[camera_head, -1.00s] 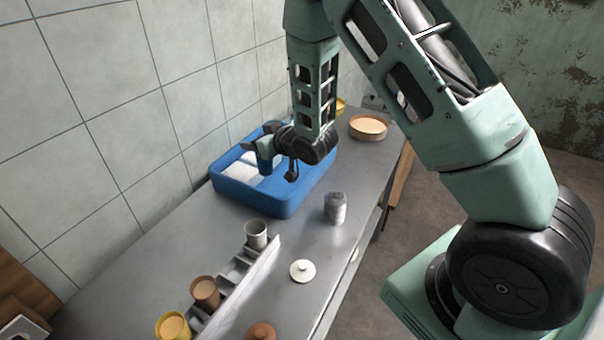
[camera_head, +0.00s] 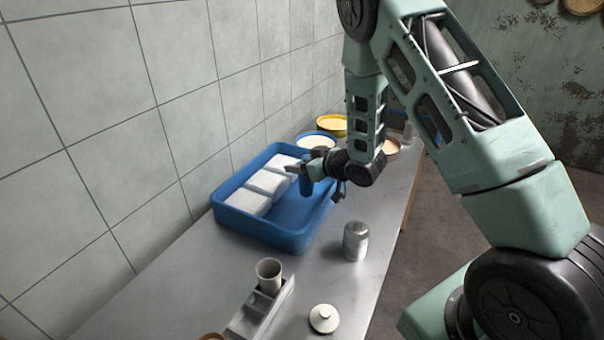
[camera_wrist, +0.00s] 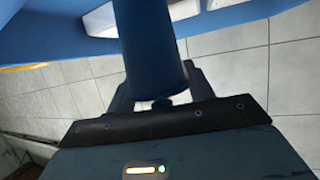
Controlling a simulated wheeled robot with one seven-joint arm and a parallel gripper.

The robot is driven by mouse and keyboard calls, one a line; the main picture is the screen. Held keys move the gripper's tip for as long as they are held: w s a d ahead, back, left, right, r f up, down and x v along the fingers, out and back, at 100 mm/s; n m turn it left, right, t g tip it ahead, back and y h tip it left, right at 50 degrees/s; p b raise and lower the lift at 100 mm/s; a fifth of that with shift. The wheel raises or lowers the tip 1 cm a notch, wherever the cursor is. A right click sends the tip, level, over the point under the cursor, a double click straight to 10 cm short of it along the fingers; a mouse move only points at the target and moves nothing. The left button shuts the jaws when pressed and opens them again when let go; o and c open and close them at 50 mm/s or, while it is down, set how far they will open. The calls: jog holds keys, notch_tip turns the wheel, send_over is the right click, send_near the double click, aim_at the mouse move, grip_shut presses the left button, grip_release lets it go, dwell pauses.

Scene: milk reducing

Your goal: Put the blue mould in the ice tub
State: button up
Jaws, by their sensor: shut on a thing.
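My gripper (camera_head: 300,172) is shut on the blue mould (camera_wrist: 150,45), a dark blue cup-like cylinder that fills the space between the fingers in the wrist view. In the head view the mould (camera_head: 306,184) shows as a small blue shape below my gripper, over the right part of the ice tub. The ice tub (camera_head: 262,234) is a blue rectangular tray on the grey counter. White ice blocks (camera_head: 262,184) lie along its left side, and its right floor is bare. I cannot tell whether the mould touches the tub.
A grey metal canister (camera_head: 355,241) stands right of the tub. A pale cup (camera_head: 268,275) stands in a rack in front, beside a white lid (camera_head: 323,318). A yellow bowl (camera_head: 333,124) and other bowls stand behind the tub. A tiled wall runs along the left.

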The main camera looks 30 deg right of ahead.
jog(key=shift+f, duration=1.65)
jog(key=shift+f, duration=0.2)
jog(key=o, duration=1.3)
jog(key=shift+r, duration=0.15)
